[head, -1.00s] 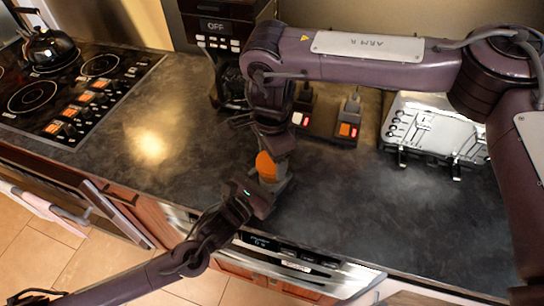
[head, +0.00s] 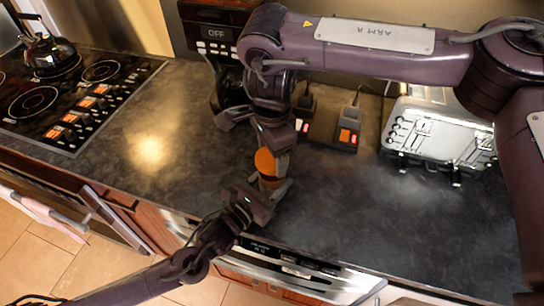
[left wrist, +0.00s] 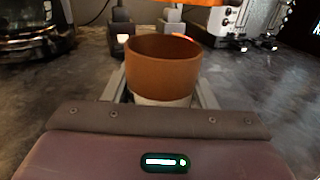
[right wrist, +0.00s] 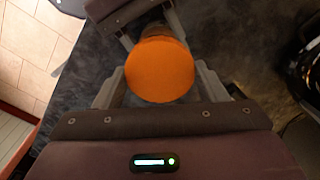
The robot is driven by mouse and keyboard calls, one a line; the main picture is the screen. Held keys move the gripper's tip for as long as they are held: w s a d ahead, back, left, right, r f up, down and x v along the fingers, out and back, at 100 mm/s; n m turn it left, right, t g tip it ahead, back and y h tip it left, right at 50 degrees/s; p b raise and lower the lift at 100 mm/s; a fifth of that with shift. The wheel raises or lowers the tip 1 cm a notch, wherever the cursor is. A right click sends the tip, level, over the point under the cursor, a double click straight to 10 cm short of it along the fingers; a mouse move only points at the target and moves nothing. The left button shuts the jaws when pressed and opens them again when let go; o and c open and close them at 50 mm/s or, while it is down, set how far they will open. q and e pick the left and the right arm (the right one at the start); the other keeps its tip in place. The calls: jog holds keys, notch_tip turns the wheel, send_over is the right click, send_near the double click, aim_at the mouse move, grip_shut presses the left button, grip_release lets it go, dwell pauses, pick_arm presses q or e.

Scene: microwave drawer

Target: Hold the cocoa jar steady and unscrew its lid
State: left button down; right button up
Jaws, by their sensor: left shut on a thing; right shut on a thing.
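The cocoa jar (head: 269,182) is a brown cylinder above the counter's front part. In the left wrist view the jar (left wrist: 163,70) is upright, its top looks open, and a pale band shows low down. My left gripper (head: 266,190) is shut around the jar's lower part. The round orange lid (head: 265,161) is above the jar, in my right gripper (head: 272,149), which is shut on it. The right wrist view shows the lid (right wrist: 160,70) between both fingers. In the left wrist view the lid's lower edge (left wrist: 168,3) shows apart from the jar's rim.
A silver toaster (head: 437,132) stands at the right. Dark blocks with lit switches (head: 347,132) and a coffee maker marked OFF (head: 212,33) are behind. A stove with a kettle (head: 50,50) is at the left. The counter (head: 150,120) is clear left of the jar.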

notch_tip(320, 180, up, 2)
jog(key=shift+s, duration=0.1)
pick_arm(q)
jog(key=c, duration=0.5)
grip_release()
